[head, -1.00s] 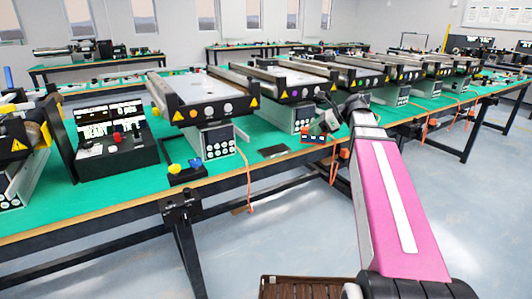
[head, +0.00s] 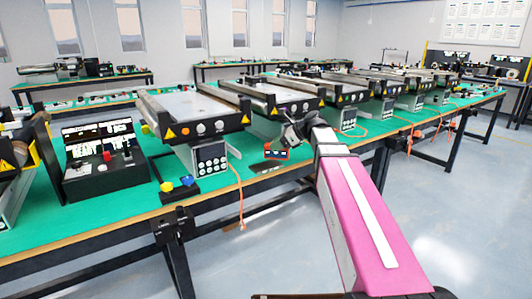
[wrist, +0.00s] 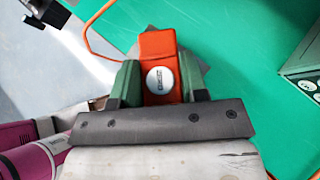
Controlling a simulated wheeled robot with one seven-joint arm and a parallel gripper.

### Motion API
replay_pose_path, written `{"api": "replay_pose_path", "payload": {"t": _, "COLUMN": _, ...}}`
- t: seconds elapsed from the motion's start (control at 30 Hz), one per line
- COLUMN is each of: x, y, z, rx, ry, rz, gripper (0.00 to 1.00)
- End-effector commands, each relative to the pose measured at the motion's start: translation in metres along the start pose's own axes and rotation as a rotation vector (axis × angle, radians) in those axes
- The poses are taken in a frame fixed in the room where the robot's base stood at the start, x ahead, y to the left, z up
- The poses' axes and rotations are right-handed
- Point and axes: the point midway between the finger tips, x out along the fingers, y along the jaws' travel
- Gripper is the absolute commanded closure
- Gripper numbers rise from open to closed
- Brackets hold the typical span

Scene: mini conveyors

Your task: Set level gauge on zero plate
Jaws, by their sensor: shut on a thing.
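The level gauge is an orange-red block with a small dark display face (head: 277,154) in the head view. In the wrist view its top (wrist: 158,46) shows, with a round white disc. My gripper (wrist: 160,80) is shut on the gauge, one green finger on each side. The zero plate (head: 262,168) is a thin dark plate lying on the green bench top just below the gauge; the gauge hides part of it. A grey corner (wrist: 191,72) shows beside the gauge in the wrist view. I cannot tell whether gauge and plate touch.
A mini conveyor (head: 195,104) with a keypad box (head: 210,160) stands left of the gauge, and more conveyors run to the right. An orange cable (head: 240,200) hangs over the bench's front edge. Some green bench top around the plate is clear.

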Motion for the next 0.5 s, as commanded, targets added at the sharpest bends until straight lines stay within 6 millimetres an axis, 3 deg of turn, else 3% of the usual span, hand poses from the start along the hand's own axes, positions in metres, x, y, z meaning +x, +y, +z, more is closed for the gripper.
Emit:
{"api": "replay_pose_path", "payload": {"t": 0.2, "x": 0.025, "y": -0.001, "z": 0.018, "rx": -0.001, "ry": -0.001, "rz": 0.000, "gripper": 0.91}}
{"api": "replay_pose_path", "payload": {"t": 0.43, "x": 0.037, "y": 0.000, "z": 0.026, "rx": 0.000, "ry": -0.001, "rz": 0.001, "gripper": 0.91}}
{"api": "replay_pose_path", "payload": {"t": 0.5, "x": 0.041, "y": 0.000, "z": 0.018, "rx": 0.002, "ry": 0.000, "rz": 0.000, "gripper": 0.91}}
